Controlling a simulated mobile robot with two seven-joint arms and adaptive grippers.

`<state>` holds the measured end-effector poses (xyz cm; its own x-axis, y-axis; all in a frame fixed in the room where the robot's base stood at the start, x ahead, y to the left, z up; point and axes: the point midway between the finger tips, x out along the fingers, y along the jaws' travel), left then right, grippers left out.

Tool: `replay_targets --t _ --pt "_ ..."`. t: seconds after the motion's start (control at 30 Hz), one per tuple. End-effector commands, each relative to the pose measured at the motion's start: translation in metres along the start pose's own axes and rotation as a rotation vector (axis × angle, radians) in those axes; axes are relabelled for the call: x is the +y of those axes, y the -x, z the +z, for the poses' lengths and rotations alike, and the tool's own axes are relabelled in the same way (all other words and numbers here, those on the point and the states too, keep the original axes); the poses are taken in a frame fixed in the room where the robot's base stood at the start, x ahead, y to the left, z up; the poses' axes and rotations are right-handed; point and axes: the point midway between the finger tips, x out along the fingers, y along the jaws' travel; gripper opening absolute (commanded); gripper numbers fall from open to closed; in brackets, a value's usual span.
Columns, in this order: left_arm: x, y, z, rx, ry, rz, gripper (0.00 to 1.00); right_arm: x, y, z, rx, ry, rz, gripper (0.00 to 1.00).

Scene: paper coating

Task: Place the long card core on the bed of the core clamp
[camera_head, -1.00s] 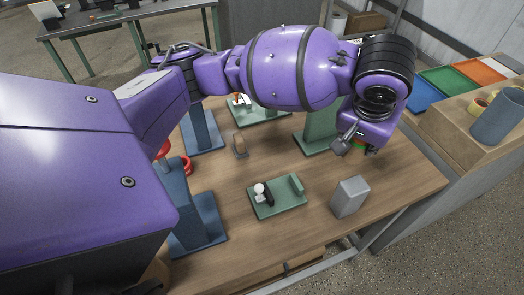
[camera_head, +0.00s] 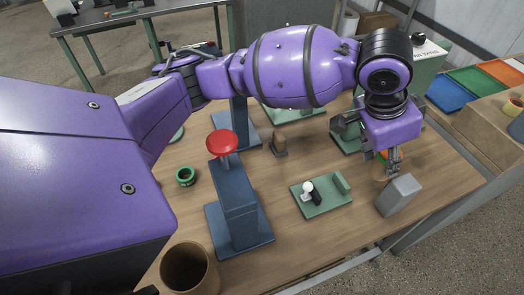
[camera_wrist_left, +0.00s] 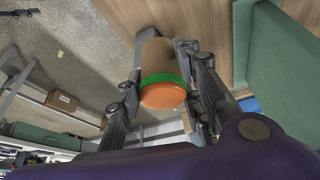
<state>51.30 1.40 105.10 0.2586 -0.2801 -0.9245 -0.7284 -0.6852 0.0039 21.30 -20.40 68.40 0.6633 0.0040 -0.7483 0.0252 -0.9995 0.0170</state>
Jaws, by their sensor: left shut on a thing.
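My left gripper (camera_head: 391,160) hangs over the right side of the table, beside the grey block. In the left wrist view its fingers (camera_wrist_left: 165,95) are shut on a brown card core (camera_wrist_left: 157,56) with a green band and an orange end facing the camera. In the head view the gripper mostly hides this core. What looks like the core clamp, a small green plate (camera_head: 328,206) with a white-knobbed black lever (camera_head: 309,189) and an upright green block (camera_head: 341,183), stands to the left of the gripper. Nothing lies on its plate. My right gripper is not in view.
A grey block (camera_head: 398,195) stands right of the clamp. A blue press (camera_head: 236,205) with a red knob (camera_head: 222,143) stands to the left. A green ring (camera_head: 186,176) and a wide brown tube (camera_head: 189,270) are further left. Coloured trays (camera_head: 448,95) lie beyond the right edge.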

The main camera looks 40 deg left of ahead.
Motion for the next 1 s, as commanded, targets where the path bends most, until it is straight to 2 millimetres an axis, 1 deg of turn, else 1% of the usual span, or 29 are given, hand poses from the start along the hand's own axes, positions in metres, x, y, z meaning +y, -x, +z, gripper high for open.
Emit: replay_targets --t 0.03,0.1,0.23,0.4,0.5,0.57,0.67,0.93,1.0 --pt "0.003 -0.004 -0.007 0.003 -0.077 0.034 0.09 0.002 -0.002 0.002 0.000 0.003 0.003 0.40" --pt "0.008 -0.006 -0.015 0.004 -0.187 0.078 0.09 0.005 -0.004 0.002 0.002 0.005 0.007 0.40" --pt "0.016 -0.009 -0.026 0.004 -0.357 0.145 0.09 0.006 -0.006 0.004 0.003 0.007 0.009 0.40" --pt "0.021 -0.010 -0.035 0.003 -0.489 0.196 0.09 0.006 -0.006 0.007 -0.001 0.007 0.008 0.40" --pt "0.021 -0.010 -0.034 0.002 -0.519 0.208 0.09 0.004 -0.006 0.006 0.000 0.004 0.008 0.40" --pt "0.017 -0.010 -0.028 0.001 -0.525 0.209 0.09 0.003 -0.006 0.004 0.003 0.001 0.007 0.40" --pt "0.009 -0.011 -0.010 -0.001 -0.524 0.208 0.09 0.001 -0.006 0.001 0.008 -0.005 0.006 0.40" --pt "-0.022 -0.015 0.054 -0.002 -0.520 0.208 0.09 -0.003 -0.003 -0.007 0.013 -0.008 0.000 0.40" --pt "-0.027 -0.025 0.069 -0.002 -0.520 0.211 0.09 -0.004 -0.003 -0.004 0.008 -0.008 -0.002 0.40"
